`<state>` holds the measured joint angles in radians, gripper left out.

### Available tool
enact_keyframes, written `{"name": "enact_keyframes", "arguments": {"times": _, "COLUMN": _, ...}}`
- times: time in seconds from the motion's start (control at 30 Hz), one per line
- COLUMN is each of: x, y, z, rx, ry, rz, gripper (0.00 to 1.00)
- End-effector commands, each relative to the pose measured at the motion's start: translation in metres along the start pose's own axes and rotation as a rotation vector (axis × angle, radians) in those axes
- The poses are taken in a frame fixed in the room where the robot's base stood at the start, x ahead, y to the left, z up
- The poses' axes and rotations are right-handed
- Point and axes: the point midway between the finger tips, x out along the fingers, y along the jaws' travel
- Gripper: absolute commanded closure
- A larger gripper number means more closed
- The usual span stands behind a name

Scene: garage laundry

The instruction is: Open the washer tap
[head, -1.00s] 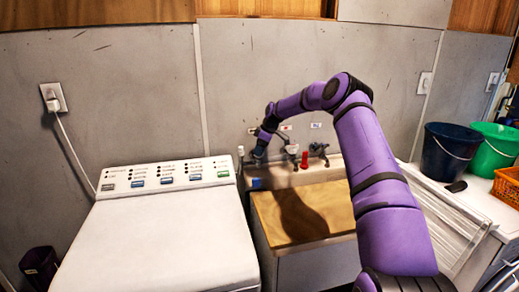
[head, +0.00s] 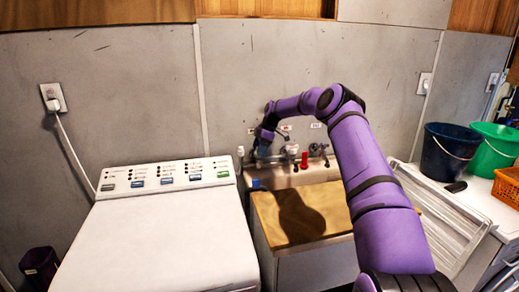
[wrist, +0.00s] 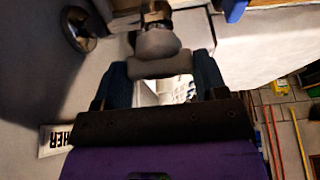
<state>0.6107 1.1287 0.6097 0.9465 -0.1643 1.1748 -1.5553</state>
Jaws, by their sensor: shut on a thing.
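The washer tap handle (wrist: 160,62) is a rounded grey knob with a wider bar. It sits between the two dark blue fingers of my gripper (wrist: 161,72) in the wrist view. My gripper is shut on this handle. A wall label ending in "HER" (wrist: 57,138) shows beside it. In the head view my gripper (head: 262,150) reaches to the left end of the tap row above the sink and mostly hides the washer tap. How far the handle is turned cannot be told.
A red tap (head: 304,159) and a dark tap (head: 318,148) stand just right of my gripper. A wooden board (head: 330,205) covers the sink front. A white washer (head: 165,245) stands left. A dark blue bucket (head: 447,155) and a green bucket (head: 492,150) stand right.

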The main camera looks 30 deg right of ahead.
Motion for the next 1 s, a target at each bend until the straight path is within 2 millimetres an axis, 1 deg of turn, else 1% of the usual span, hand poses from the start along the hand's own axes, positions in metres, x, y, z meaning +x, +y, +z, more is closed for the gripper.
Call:
{"name": "enact_keyframes", "arguments": {"times": 0.17, "x": -0.001, "y": 0.0, "z": 0.001, "rx": 0.0, "ry": -0.001, "rz": 0.001, "gripper": 0.58}}
{"name": "enact_keyframes", "arguments": {"times": 0.2, "x": -0.001, "y": 0.0, "z": 0.001, "rx": 0.0, "ry": -0.001, "rz": 0.001, "gripper": 0.3}}
{"name": "enact_keyframes", "arguments": {"times": 0.3, "x": 0.0, "y": 0.0, "z": 0.001, "rx": 0.0, "ry": -0.001, "rz": 0.001, "gripper": 0.08}}
{"name": "enact_keyframes", "arguments": {"times": 0.57, "x": -0.001, "y": 0.0, "z": 0.0, "rx": 0.0, "ry": -0.001, "rz": 0.001, "gripper": 0.08}}
{"name": "enact_keyframes", "arguments": {"times": 0.67, "x": -0.006, "y": 0.0, "z": 0.0, "rx": 0.0, "ry": -0.001, "rz": 0.002, "gripper": 0.08}}
{"name": "enact_keyframes", "arguments": {"times": 0.77, "x": -0.018, "y": 0.001, "z": 0.0, "rx": 0.0, "ry": -0.002, "rz": 0.004, "gripper": 0.08}}
{"name": "enact_keyframes", "arguments": {"times": 0.87, "x": -0.035, "y": 0.001, "z": 0.0, "rx": 0.001, "ry": -0.002, "rz": 0.005, "gripper": 0.08}}
{"name": "enact_keyframes", "arguments": {"times": 1.0, "x": -0.062, "y": 0.001, "z": 0.0, "rx": 0.001, "ry": -0.001, "rz": 0.004, "gripper": 0.08}}
